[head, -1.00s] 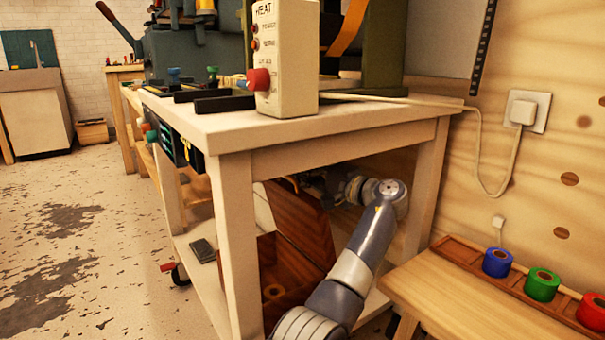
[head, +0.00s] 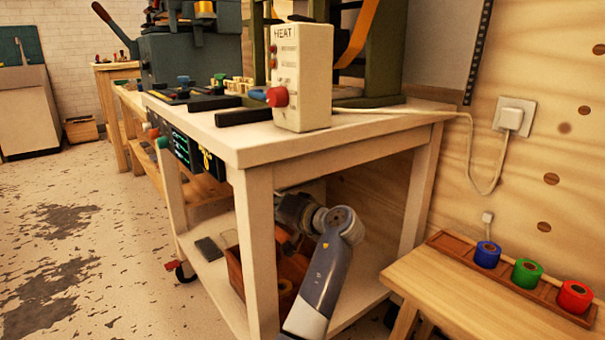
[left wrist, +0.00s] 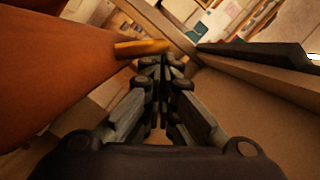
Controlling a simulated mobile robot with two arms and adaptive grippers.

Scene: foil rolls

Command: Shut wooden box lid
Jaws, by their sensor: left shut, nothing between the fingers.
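The reddish-brown wooden box (head: 235,272) stands on the lower shelf of the workbench, partly behind the front leg and my arm. Its inside still shows, with a round roll (head: 285,287) in it. I cannot make out the lid clearly in the head view; my wrist covers that area. In the left wrist view a broad orange-brown wooden panel (left wrist: 60,60), perhaps the lid, fills the left side, with a yellow piece at its edge. My left gripper (left wrist: 163,65) is shut and empty beside this panel; contact is unclear. My right gripper is not in view.
The workbench top (head: 350,122) and its legs frame the space around my arm. A dark flat object (head: 208,248) lies on the shelf left of the box. A low table (head: 450,290) with blue, green and red rolls stands at right. Open floor lies left.

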